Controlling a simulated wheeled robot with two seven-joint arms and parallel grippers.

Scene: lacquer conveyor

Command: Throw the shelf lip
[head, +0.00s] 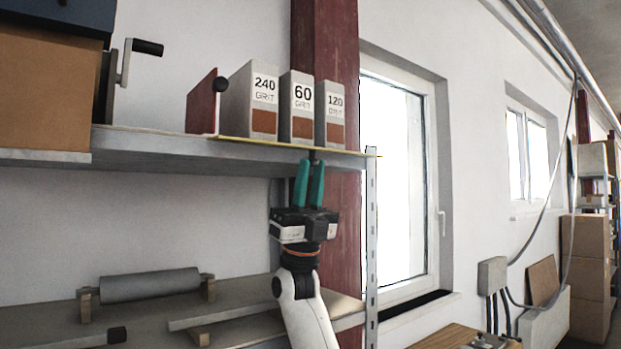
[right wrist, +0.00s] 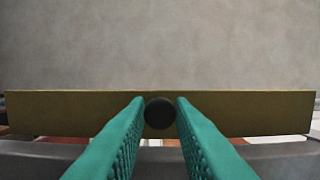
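The shelf lip (head: 350,152) is a thin yellowish strip along the front edge of the upper shelf, below the grit boxes. In the right wrist view the lip (right wrist: 80,112) is a long olive-yellow bar lying level across the picture, with a round black knob (right wrist: 159,113) at its middle. My right gripper (head: 311,163) points up at the lip from below. Its two green fingers (right wrist: 160,108) stand either side of the knob with almost no gap; whether they press on it I cannot tell. My left gripper is not in view.
Boxes marked 240 (head: 264,120), 60 (head: 302,122) and 120 (head: 335,122) stand behind the lip, beside a red plate (head: 201,108). A grey roller (head: 150,285) rests on the lower shelf. A shelf post (head: 371,240) stands right of my right arm. A window lies beyond.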

